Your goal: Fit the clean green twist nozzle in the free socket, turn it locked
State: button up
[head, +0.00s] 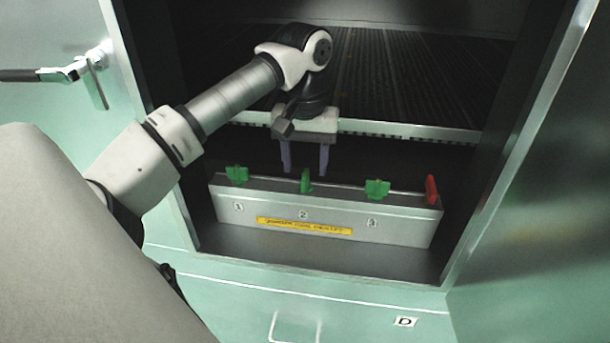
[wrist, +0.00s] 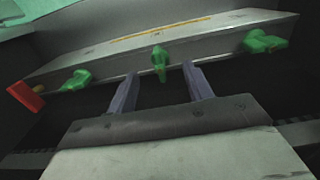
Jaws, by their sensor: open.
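A grey box numbered 1, 2 and 3 carries a green twist nozzle at each number: nozzle 1 (head: 237,174), nozzle 2 (head: 306,181) and nozzle 3 (head: 377,189). Nozzle 2 looks narrow, turned crosswise to the other two, which show broadside. My gripper (head: 306,170) is open and empty, pointing down, its fingers to either side of nozzle 2 and just above or behind it. In the wrist view, nozzle 2 (wrist: 160,62) lies between the fingertips with gaps. No empty socket can be made out. Whether any nozzle is fully seated or dirty cannot be told.
A red lever (head: 431,189) stands at the right end of the grey box (head: 390,229), which has a yellow label (head: 304,227). The box sits inside a dark cabinet opening with frame walls left and right. A ribbed floor (head: 420,75) lies behind.

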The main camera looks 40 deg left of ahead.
aim_at(305, 175)
notch_tip(305, 175, up, 10)
dwell(0.3)
jog(key=shift+f, duration=0.1)
